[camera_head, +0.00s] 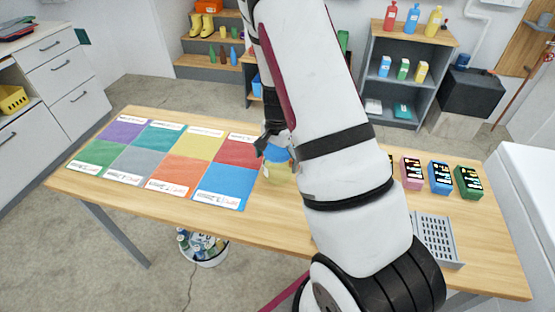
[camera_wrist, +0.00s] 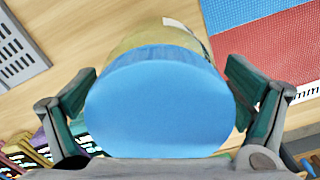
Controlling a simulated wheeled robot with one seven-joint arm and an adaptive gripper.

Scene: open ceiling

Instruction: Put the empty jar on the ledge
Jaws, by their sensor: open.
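A jar with a blue lid and a see-through yellowish body (camera_head: 279,171) stands on the wooden table (camera_head: 340,243), partly hidden by my arm. In the wrist view its round blue lid (camera_wrist: 158,105) fills the middle, with part of the body (camera_wrist: 160,38) beyond it. My gripper (camera_head: 275,141) is over the jar. In the wrist view my gripper (camera_wrist: 158,95) is open, with one finger on each side of the lid and gaps visible. I cannot tell which surface is the ledge; wooden steps (camera_head: 205,72) and a grey shelf unit (camera_head: 400,45) stand behind.
Coloured mats (camera_head: 165,140) cover the table's left. Several small boxes (camera_head: 440,177) and a grey perforated tray (camera_head: 437,240) lie at its right. Boots and bottles stand on the steps. Bottles and boxes stand on the shelf unit. A bin (camera_head: 203,249) sits below the table.

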